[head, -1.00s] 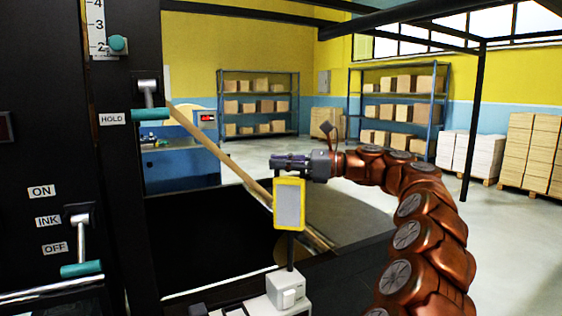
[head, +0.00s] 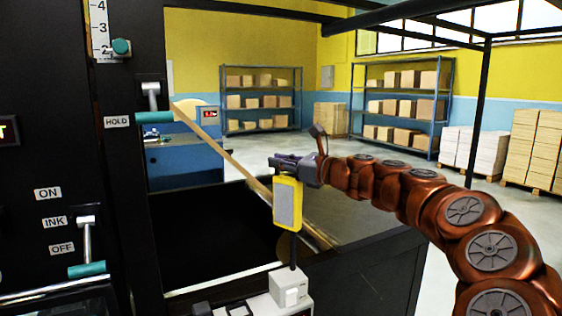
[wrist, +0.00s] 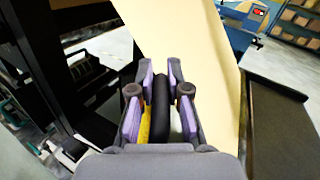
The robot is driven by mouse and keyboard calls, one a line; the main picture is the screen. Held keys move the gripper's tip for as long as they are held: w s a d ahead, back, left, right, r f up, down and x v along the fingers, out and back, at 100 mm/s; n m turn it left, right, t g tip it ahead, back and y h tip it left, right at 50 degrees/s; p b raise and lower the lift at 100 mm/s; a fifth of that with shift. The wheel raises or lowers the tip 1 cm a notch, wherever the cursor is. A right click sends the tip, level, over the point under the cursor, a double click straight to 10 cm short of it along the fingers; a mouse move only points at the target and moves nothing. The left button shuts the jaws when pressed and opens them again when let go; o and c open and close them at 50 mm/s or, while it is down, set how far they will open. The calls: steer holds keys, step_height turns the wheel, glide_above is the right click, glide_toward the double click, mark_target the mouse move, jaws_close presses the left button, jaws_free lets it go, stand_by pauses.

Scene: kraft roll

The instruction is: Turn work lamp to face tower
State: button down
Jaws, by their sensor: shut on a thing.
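The work lamp (head: 288,204) has a yellow frame around a pale grey panel. It stands on a black post (head: 293,250) above a white base (head: 288,287), low in the middle of the head view. Its panel shows toward the head camera, slightly skewed. My gripper (head: 288,161) is at the lamp's top edge, reaching in from the right. In the wrist view my gripper (wrist: 160,88) is shut on a black bar (wrist: 161,108) of the lamp, with a strip of yellow frame beside it. The black tower (head: 60,150), with labels and teal-handled levers, stands at the left.
A pale sheet (wrist: 190,40) fills the middle of the wrist view. Shelves with boxes (head: 262,98) stand far back. Open floor lies beyond the bed.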

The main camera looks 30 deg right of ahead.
steer(key=m+h, duration=0.1)
steer(key=m+t+h, duration=0.1)
steer(key=h, duration=0.1)
steer(key=shift+w+h, duration=0.3)
steer(key=shift+w, duration=0.05)
steer(key=shift+w+d+m+h, duration=0.2)
steer(key=shift+m+h, duration=0.45)
steer(key=shift+h, duration=0.3)
steer(key=shift+w+d+m+h, duration=0.1)
steer(key=shift+w+m+h, duration=0.05)
steer(key=shift+m+h, duration=0.65)
steer(key=shift+d+m+h, duration=0.15)
steer(key=shift+m+h, duration=0.1)
steer(key=shift+h, duration=0.4)
steer(key=c, duration=1.2)
jaws_free()
steer(key=shift+d, duration=0.1)
steer(key=shift+s+a, duration=0.2)
steer(key=shift+s, duration=1.75)
steer(key=shift+s+a, duration=0.25)
steer(key=shift+s, duration=1.75)
steer(key=shift+s+a, duration=0.2)
steer(key=shift+s, duration=1.75)
